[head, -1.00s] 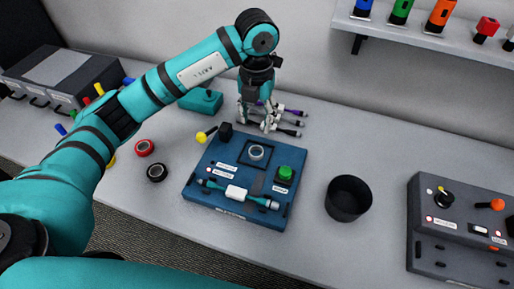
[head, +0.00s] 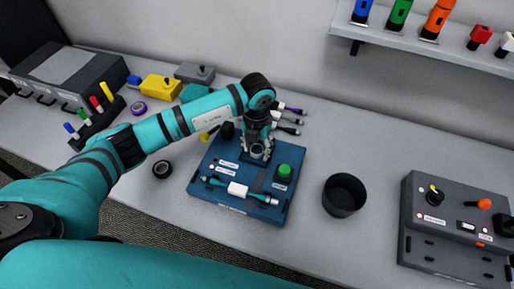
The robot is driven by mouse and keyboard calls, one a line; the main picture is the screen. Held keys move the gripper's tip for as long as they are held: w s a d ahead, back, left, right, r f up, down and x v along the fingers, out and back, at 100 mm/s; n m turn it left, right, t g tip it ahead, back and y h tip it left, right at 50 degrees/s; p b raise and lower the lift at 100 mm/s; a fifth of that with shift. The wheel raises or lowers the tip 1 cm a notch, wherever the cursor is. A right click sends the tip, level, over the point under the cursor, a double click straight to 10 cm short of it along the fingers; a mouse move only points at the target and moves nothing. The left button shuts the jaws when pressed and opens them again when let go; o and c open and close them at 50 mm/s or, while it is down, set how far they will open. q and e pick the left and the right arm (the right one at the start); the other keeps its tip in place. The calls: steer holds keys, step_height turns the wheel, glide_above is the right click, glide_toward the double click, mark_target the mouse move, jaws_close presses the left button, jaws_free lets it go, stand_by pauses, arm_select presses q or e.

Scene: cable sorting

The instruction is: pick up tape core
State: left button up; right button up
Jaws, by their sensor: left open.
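The tape core, a small pale grey ring (head: 257,153), sits in the dark square at the back of the blue board (head: 212,183). My left gripper (head: 257,149) is open and points down right over the ring, with its fingers close around it. The fingers partly cover the ring, and I cannot tell whether they touch it. My right gripper is not in view.
The board also carries a green button (head: 284,171) and a teal cable with a white block (head: 238,189). A black cup (head: 345,195) stands to the right. A black tape roll (head: 162,169) and a purple roll (head: 138,108) lie left. A grey control box (head: 452,222) is far right.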

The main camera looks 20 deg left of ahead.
arm_select(q)
steer(key=c, duration=0.4)
